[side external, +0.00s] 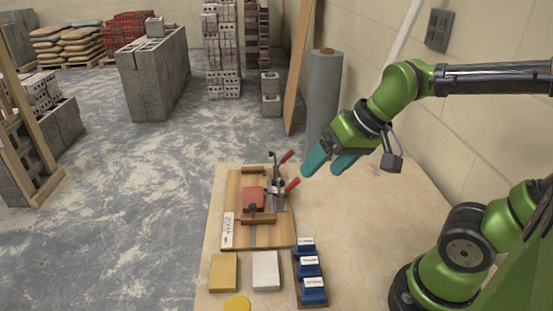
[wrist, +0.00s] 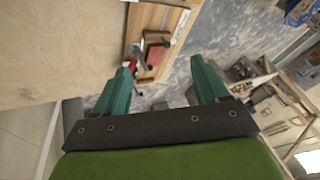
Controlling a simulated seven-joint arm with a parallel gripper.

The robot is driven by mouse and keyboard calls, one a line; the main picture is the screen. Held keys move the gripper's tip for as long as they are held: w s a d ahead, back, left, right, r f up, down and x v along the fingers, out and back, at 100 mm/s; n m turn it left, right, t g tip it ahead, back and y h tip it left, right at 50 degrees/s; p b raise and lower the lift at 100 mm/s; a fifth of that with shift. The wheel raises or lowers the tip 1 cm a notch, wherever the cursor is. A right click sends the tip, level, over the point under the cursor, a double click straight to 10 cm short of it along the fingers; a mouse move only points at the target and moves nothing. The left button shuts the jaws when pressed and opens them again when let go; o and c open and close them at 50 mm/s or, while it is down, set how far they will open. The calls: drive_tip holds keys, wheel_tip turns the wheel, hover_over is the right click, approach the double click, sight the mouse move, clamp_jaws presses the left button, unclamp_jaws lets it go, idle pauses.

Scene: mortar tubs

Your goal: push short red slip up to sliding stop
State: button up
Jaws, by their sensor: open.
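The short red slip (side external: 254,197) lies flat on a wooden jig board (side external: 234,192); it also shows in the wrist view (wrist: 156,54). A brown bar with a dark knob, which looks like the sliding stop (side external: 262,219), crosses the board on the slip's near side. In the side view the slip and bar are close; I cannot tell whether they touch. My gripper (side external: 323,168) is open and empty, raised above the bench to the right of the board. Its teal fingers stand apart in the wrist view (wrist: 163,64).
Toggle clamps with red handles (side external: 292,185) stand at the board's right side. Another brown bar (side external: 253,170) is at its far end. A yellow block (side external: 223,272), a pale block (side external: 265,270) and labelled blue tubs (side external: 311,277) sit in front. The bench's right side is clear.

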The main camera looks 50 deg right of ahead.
drive_tip(key=w+d+f+m+g, duration=0.1)
drive_tip(key=w+f+g, duration=0.15)
drive_tip(key=w, duration=0.85)
drive_tip(key=m+g+h, duration=0.2)
drive_tip(key=m+g, duration=0.1)
drive_tip(key=m, duration=0.1)
hover_over(253, 196)
drive_tip(key=shift+f, duration=1.05)
wheel_tip(253, 196, down, 17)
drive_tip(key=shift+r, duration=0.1)
